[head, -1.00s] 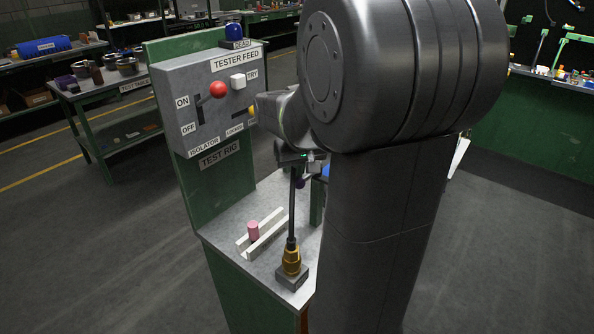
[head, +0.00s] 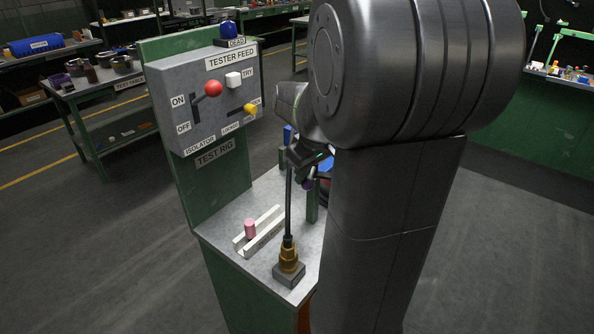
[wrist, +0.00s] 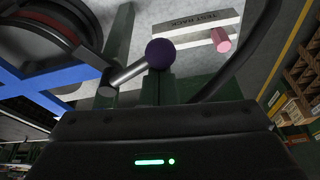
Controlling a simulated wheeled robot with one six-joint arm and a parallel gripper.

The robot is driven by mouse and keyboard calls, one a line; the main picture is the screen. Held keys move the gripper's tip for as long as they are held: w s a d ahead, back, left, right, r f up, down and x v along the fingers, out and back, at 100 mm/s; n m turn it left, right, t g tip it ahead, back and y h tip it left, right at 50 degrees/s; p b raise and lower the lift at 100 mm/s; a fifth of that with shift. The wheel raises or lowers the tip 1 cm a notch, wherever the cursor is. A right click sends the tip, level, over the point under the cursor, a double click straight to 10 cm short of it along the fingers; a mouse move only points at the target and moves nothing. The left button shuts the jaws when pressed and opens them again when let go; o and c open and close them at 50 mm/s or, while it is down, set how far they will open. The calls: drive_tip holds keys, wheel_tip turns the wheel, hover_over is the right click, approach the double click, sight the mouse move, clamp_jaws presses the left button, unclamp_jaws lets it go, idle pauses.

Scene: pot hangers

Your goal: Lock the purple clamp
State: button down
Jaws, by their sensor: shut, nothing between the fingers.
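The purple clamp shows in the wrist view as a dark purple ball knob (wrist: 160,53) on a bare metal lever (wrist: 128,72), which runs down and left towards a green post. In the head view the knob (head: 308,184) is small, just below my gripper (head: 306,166) and partly hidden by my arm. My gripper is shut and empty, close to the knob; I cannot tell whether they touch. Its dark body fills the bottom of the wrist view, and its fingertips are hard to make out there.
A black cable rises from a gold connector (head: 289,257) beside my gripper. A pink peg (head: 250,229) stands in the white test rack (head: 270,226). The tester feed panel (head: 220,120) has a red knob and a yellow handle (head: 250,108). Blue bars (wrist: 40,90) and a dark ring lie left in the wrist view.

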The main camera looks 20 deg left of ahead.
drive_tip(key=d+n+g, duration=0.1)
drive_tip(key=d+n, duration=0.1)
drive_tip(key=n, duration=0.1)
drive_tip(key=shift+d+n, duration=0.15)
drive_tip(key=shift+n, duration=0.15)
drive_tip(key=w+d+n+g, duration=0.1)
drive_tip(key=n, duration=0.1)
drive_tip(key=w+d+n, duration=0.1)
drive_tip(key=d+n, duration=0.1)
drive_tip(key=n, duration=0.1)
drive_tip(key=w+d+n+g, duration=0.1)
drive_tip(key=n, duration=0.2)
drive_tip(key=shift+d+g, duration=0.15)
drive_tip(key=shift+g, duration=0.15)
idle(0.5)
